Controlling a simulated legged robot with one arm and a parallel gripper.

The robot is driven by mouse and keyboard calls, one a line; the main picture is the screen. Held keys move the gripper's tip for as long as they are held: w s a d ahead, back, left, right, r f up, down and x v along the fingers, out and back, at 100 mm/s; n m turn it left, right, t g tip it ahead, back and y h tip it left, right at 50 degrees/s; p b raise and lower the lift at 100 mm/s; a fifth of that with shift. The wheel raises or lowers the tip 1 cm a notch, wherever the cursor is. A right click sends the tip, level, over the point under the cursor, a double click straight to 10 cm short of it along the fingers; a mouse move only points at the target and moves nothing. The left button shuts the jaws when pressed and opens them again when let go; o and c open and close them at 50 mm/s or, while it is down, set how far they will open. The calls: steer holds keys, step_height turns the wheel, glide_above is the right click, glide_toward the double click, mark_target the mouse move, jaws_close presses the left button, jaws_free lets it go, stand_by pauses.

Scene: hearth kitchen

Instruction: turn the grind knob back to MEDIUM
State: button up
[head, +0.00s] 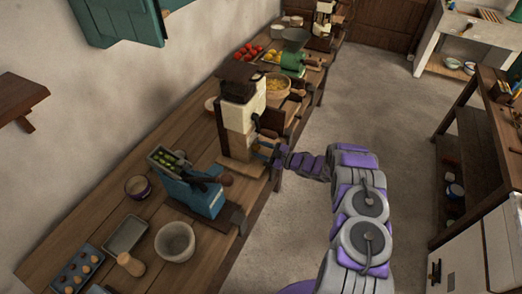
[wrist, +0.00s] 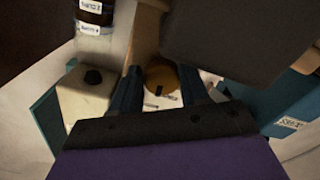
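The grinder (head: 238,115), a tall cream and dark-brown machine, stands on the wooden counter. My gripper (head: 272,155) is at the lower front of it. In the wrist view a round brown wooden knob (wrist: 161,74) sits on a pale panel with small dark marks below it. My gripper (wrist: 160,88) has its two dark fingers spread, one on each side of the knob, with visible gaps between. The marks are too small to read, so I cannot tell the knob's setting. The knob is hidden in the head view.
A large dark part (wrist: 235,40) overhangs at upper right. A teal machine (head: 190,185) stands nearer on the counter (head: 85,228). The floor (head: 375,90) beyond my arm is clear.

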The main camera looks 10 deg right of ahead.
steer(key=o, duration=0.4)
steer(key=p+v, duration=0.1)
steer(key=v, duration=1.6)
steer(key=shift+d+p, duration=0.15)
steer(key=shift+p, duration=0.2)
